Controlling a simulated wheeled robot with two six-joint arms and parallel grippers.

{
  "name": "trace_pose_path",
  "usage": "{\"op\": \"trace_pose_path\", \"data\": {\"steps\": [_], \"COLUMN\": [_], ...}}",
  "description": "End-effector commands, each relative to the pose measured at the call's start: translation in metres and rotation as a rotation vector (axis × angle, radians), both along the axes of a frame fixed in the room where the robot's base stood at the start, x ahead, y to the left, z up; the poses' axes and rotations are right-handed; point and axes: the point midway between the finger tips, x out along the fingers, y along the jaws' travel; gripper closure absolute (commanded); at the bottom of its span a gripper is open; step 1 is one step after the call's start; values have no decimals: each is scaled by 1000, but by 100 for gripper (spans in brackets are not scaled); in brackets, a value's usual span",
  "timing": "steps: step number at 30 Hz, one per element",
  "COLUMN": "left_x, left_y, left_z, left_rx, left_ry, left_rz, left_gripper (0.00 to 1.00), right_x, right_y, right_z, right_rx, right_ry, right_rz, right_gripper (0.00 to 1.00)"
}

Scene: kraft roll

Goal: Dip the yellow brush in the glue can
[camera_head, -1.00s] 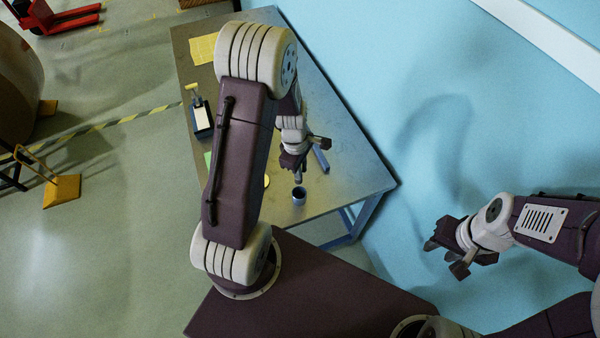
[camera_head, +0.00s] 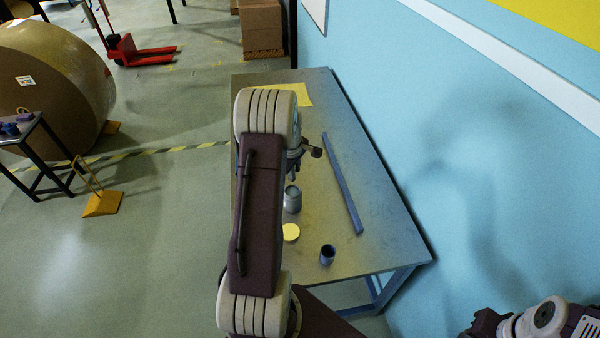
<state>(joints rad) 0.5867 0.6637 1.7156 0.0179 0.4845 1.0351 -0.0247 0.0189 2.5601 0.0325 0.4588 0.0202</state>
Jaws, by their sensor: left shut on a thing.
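My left gripper (camera_head: 302,160) is over the table, partly behind my own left arm. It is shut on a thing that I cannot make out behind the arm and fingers. A grey can (camera_head: 292,199), which looks like the glue can, stands upright on the table just in front of and below it, its left side close to the arm's edge. I cannot see the yellow brush; my arm covers the left part of the table. My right gripper (camera_head: 482,325) is cut off at the bottom edge, away from the table, and its jaws are unclear.
On the table (camera_head: 385,235) are a pale yellow disc (camera_head: 291,232), a dark blue cup (camera_head: 327,255), a long blue-grey bar (camera_head: 342,183) and a yellow sheet (camera_head: 300,94). The blue wall (camera_head: 460,180) runs along the right side. The table's right front is clear.

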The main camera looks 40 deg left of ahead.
Motion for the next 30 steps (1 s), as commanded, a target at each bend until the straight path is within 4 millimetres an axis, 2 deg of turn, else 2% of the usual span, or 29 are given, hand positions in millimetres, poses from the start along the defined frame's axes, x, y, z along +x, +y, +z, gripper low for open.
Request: {"op": "trace_pose_path", "data": {"steps": [5,16,30], "left_x": [0,0,0], "left_y": [0,-1,-1], "left_z": [-14,-58,-59], "left_rx": [-1,-1,-1], "left_ry": [0,0,0], "left_rz": [0,-1,-1], "left_gripper": [100,100,100], "right_x": [0,0,0], "right_y": [0,0,0], "right_z": [-12,-49,-49], "right_rx": [0,0,0], "right_ry": [0,0,0], "right_rz": [0,0,0], "right_gripper": [64,64,64]}}
